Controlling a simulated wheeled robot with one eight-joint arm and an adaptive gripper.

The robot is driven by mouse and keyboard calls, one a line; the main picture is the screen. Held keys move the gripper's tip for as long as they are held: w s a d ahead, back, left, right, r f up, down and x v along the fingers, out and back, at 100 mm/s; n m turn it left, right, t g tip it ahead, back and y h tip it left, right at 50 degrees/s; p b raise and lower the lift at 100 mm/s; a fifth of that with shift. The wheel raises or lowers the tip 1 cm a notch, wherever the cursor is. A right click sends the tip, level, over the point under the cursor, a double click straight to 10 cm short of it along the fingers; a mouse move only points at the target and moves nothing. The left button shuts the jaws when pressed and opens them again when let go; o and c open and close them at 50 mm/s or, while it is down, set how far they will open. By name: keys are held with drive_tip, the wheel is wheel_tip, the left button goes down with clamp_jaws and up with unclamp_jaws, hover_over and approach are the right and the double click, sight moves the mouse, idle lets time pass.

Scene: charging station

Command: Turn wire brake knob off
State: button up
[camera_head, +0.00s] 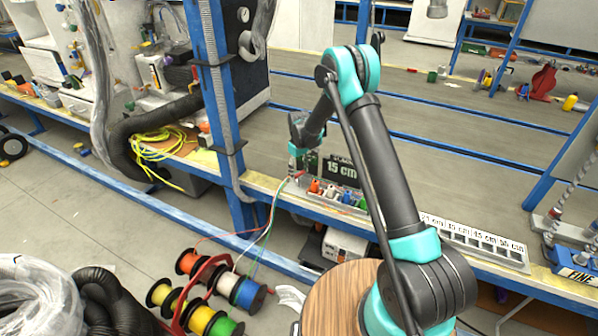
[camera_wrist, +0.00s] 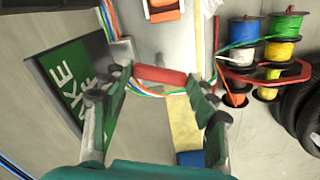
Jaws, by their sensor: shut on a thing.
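A red bar-shaped knob (camera_wrist: 160,75) lies between the two fingertips of my gripper (camera_wrist: 158,84) in the wrist view. My gripper is shut on it, with one finger at each end. Several coloured wires pass close beside the knob. A green sign (camera_wrist: 78,82) with partly readable white letters, "KE", stands at the left of the wrist view.
Wire spools (camera_head: 208,318) on a red rack stand on the floor in front of the bench. A blue post (camera_head: 215,100) rises left of my gripper. The grey bench top (camera_head: 440,130) behind is mostly clear.

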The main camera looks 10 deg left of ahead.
sight(299, 173)
drive_tip(key=shift+n, duration=2.2)
drive_tip(key=o, duration=1.2)
drive_tip(key=shift+c, duration=0.2)
wheel_tip(299, 173, up, 12)
drive_tip(key=shift+d, duration=0.1)
